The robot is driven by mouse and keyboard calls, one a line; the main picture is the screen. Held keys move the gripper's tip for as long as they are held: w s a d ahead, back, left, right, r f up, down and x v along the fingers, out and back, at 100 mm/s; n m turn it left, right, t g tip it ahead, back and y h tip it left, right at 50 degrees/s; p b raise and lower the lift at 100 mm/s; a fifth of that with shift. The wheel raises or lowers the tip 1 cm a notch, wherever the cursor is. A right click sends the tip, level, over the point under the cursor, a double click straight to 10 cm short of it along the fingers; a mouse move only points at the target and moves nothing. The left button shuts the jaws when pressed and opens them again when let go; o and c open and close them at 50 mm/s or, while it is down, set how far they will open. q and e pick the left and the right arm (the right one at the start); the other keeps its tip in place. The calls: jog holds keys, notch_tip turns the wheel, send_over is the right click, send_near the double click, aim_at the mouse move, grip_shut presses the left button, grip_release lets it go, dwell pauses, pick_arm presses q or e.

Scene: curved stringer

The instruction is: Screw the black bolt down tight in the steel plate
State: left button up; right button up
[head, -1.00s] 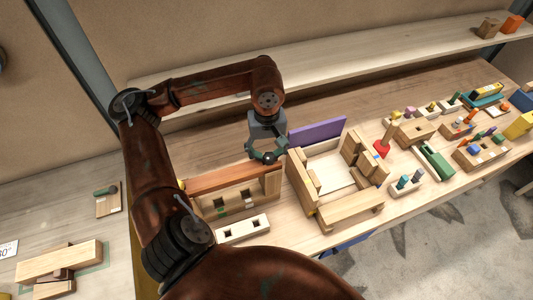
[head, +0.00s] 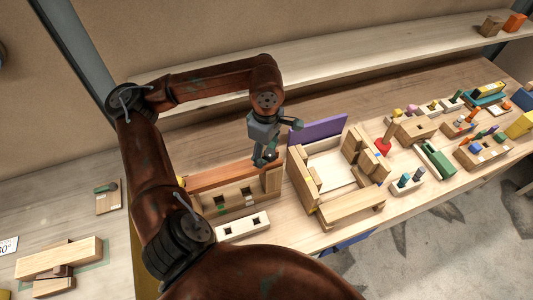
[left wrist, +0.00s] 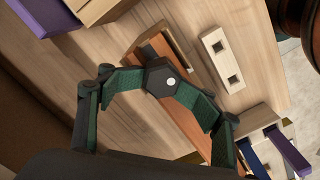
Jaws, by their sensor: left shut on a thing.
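My left gripper (head: 265,160) points down at the right end of a long red-brown board (head: 222,177) on the workbench. My right gripper is in neither view.
A light block with two square holes (head: 243,227) lies in front of the board. An open wooden frame (head: 298,180) and a purple panel (head: 318,130) stand close to the right. Several small blocks and pegged parts crowd the bench farther right. A shelf (head: 370,57) runs behind.

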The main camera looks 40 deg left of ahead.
pick_arm(q)
jog(key=shift+d+n, duration=0.1)
jog(key=shift+n, duration=0.7)
jog(key=shift+r, duration=0.1)
jog(key=shift+r+p, duration=0.55)
jog(key=shift+r, duration=0.25)
jog(key=c, duration=1.2)
jog(key=o, duration=1.2)
